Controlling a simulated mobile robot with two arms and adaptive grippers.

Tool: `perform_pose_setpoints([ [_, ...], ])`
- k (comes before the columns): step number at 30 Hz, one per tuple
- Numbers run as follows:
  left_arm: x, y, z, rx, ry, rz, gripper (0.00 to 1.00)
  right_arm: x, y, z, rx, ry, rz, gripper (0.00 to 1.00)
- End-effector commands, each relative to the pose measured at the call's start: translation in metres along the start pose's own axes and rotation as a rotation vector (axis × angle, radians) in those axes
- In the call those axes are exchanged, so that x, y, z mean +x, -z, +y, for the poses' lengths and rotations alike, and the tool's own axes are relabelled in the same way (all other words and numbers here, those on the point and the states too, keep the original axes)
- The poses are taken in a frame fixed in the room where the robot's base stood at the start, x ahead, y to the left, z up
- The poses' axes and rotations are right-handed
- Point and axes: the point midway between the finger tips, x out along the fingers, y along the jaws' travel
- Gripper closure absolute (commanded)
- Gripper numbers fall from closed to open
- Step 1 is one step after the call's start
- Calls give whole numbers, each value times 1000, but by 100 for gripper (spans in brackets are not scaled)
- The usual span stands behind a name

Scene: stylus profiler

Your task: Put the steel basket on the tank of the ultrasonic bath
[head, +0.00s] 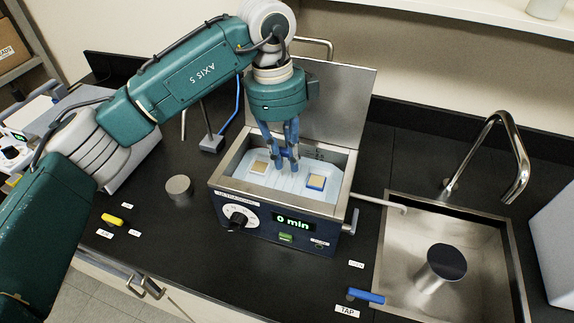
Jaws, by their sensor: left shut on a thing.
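The ultrasonic bath (268,218) stands on the black bench with its lid (335,100) raised. Its open tank (345,183) shows a pale blue, ribbed surface. I take this to be the steel basket (290,184) seen inside the tank; its edges are hard to make out against the liquid. Two small square pieces lie on it, a beige one (260,167) at the left and a gold-and-blue one (316,181) at the right. My left gripper (287,165) points down into the tank, shut on the basket's middle part, which its fingers hide. My right gripper is not in view.
A steel sink (400,280) with a tall tap (505,150) is at the right, holding a dark-topped cylinder (447,262). A blue tap lever (366,296) is in front. A round metal weight (178,188) and a yellow switch (112,220) are at the left.

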Motion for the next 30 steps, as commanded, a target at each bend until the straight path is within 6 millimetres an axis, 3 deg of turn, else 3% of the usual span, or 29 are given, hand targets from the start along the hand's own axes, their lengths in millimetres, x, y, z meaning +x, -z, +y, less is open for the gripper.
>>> perform_pose_setpoints([
  [12,43,-5,1,1,-1,1,100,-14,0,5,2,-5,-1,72],
  [22,48,-6,0,1,1,0,100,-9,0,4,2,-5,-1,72],
  [23,49,-6,0,1,0,0,80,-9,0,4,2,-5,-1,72],
  [25,48,-6,0,1,0,0,66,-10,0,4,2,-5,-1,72],
  [30,47,-6,0,1,0,0,62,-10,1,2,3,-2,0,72],
])
